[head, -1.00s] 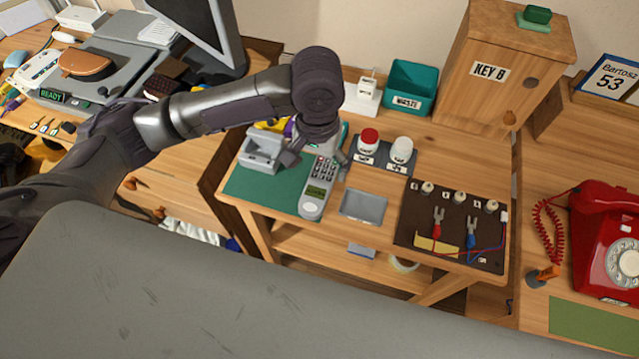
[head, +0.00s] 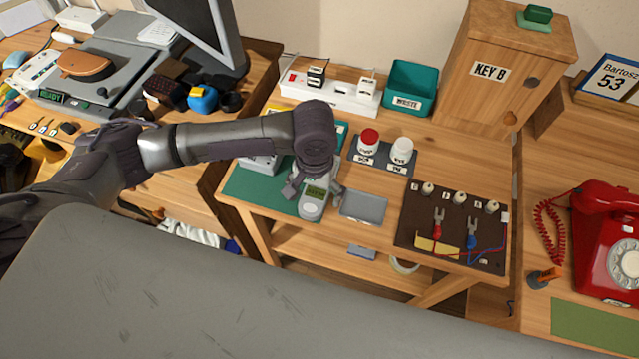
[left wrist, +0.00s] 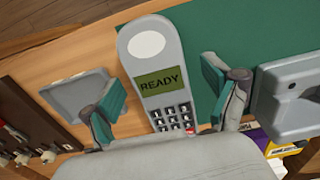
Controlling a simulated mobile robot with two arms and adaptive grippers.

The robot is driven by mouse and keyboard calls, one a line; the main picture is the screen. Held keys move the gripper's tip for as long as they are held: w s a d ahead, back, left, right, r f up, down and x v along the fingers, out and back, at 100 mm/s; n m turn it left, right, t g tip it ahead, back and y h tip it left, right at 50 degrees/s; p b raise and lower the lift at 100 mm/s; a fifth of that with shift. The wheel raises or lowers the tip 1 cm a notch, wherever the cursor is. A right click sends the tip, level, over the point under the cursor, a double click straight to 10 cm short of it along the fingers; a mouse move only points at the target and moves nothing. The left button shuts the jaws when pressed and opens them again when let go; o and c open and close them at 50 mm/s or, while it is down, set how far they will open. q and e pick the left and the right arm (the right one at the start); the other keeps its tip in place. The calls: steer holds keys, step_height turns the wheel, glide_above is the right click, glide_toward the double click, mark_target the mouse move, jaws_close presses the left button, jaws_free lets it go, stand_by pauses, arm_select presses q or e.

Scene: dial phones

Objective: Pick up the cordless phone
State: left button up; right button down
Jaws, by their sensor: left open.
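The cordless phone (head: 313,205) is grey with a green screen and lies at the edge of a green mat (head: 245,186) on the wooden table. In the left wrist view the phone (left wrist: 148,50) shows its screen reading READY and part of its keypad; its far end is hidden by my gripper. My left gripper (head: 313,190) is above the phone, open. In the left wrist view its two fingers (left wrist: 170,98) stand on either side of the phone, apart from it. My right gripper is not in view.
A grey cradle (left wrist: 300,95) stands beside the phone, partly behind my arm in the head view. A small grey tray (head: 363,206) lies on the other side. Red-topped and white jars (head: 368,141) stand behind. A dark board with wires (head: 452,228) is to the right.

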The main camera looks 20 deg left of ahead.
arm_select(q)
steer(key=c, duration=1.4)
